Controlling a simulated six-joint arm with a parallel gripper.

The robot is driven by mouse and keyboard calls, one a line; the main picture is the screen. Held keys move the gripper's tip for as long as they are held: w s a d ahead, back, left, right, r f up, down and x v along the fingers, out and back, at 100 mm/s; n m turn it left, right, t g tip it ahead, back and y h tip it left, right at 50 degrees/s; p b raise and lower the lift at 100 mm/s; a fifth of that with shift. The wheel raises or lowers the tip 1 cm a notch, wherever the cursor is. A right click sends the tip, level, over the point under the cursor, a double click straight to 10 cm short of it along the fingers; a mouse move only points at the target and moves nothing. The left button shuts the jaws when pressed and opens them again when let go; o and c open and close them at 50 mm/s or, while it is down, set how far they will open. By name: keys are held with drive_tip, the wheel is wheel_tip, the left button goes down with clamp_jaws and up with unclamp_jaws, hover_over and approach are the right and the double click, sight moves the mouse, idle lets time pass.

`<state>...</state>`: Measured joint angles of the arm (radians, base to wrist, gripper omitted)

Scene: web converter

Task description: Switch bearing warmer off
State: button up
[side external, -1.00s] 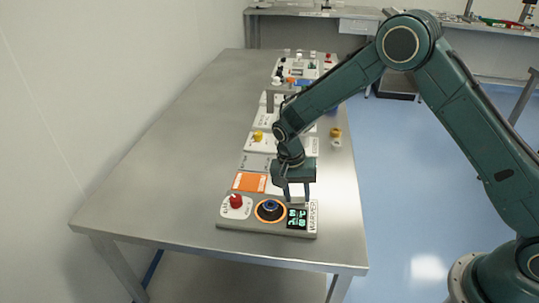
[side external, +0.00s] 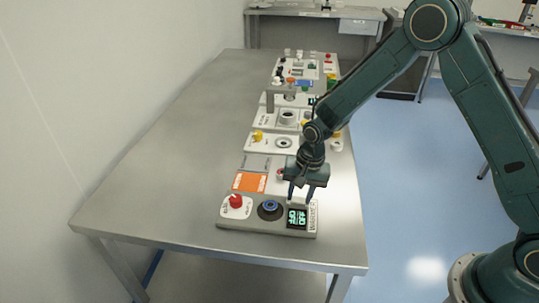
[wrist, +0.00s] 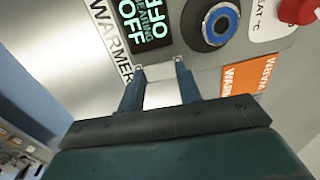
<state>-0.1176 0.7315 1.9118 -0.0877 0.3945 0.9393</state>
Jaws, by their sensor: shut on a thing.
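The bearing warmer is a low grey panel (side external: 250,223) at the near end of the bench. Its display (side external: 297,218) shows in the wrist view (wrist: 140,28) with green "OFF" and "HEATING" text. Left of it in the side view is a black and blue dial (side external: 270,208), also in the wrist view (wrist: 219,24); the ring around it is dark. My gripper (side external: 300,197) points down just behind the display. In the wrist view its fingers (wrist: 159,66) stand apart, shut on a pale part between them. What that part is cannot be made out.
A red knob (side external: 236,200) stands at the panel's left, and an orange label (side external: 250,182) lies behind the dial. Several white units, one with a yellow knob (side external: 257,135), line the bench farther back. The bench's left side (side external: 165,160) is clear.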

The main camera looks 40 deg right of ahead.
drive_tip(key=shift+s+d+t+y, duration=0.1)
drive_tip(key=shift+t+y, duration=0.2)
drive_tip(key=o, duration=0.7)
wheel_tip(320, 180, up, 14)
drive_tip(key=s+d, duration=0.1)
drive_tip(key=shift+s+d+f, duration=0.2)
drive_tip(key=shift+s+d, duration=0.2)
idle(0.3)
